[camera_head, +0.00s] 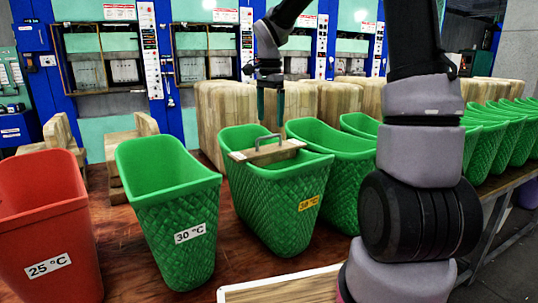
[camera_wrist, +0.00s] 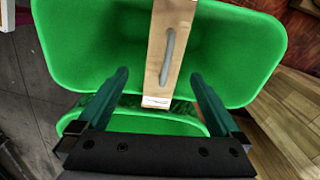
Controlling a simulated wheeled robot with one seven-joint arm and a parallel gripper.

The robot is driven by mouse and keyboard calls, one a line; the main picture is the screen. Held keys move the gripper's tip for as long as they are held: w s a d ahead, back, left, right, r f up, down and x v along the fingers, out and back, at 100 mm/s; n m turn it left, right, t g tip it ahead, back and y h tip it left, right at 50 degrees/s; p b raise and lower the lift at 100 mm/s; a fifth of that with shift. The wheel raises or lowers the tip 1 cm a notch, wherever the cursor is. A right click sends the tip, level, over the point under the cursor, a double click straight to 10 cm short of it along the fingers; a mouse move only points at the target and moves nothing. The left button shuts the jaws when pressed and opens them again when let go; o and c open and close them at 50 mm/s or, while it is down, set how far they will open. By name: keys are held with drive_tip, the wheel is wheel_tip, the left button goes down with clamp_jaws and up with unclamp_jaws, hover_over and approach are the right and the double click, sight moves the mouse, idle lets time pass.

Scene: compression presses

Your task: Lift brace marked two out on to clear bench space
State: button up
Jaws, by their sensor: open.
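A wooden brace (camera_head: 267,153) with a grey metal handle (camera_head: 268,139) lies across the top of a green bin (camera_head: 275,205) that has a yellow label. In the wrist view the brace (camera_wrist: 172,30) spans the bin opening, with its handle (camera_wrist: 167,58) on top and a small white label at its near end. The label is too small to read. My gripper (camera_head: 270,104) is open and empty, above the brace and apart from it. In the wrist view its fingers (camera_wrist: 160,80) stand on either side of the brace's near end.
A red bin (camera_head: 50,235) marked 25 °C and a green bin (camera_head: 172,215) marked 30 °C stand to the left. More green bins (camera_head: 330,150) crowd the right. Wooden blocks (camera_head: 225,110) and blue presses (camera_head: 145,50) stand behind. Bare bench shows between the bins.

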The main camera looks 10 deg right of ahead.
sight(269, 148)
drive_tip(key=shift+w+f, duration=0.5)
drive_tip(key=shift+w, duration=0.15)
drive_tip(key=shift+w+f+m, duration=0.15)
drive_tip(key=shift+f+m, duration=0.2)
drive_tip(key=shift+m, duration=0.05)
wheel_tip(269, 148, down, 11)
drive_tip(key=shift+r, duration=0.2)
clamp_jaws()
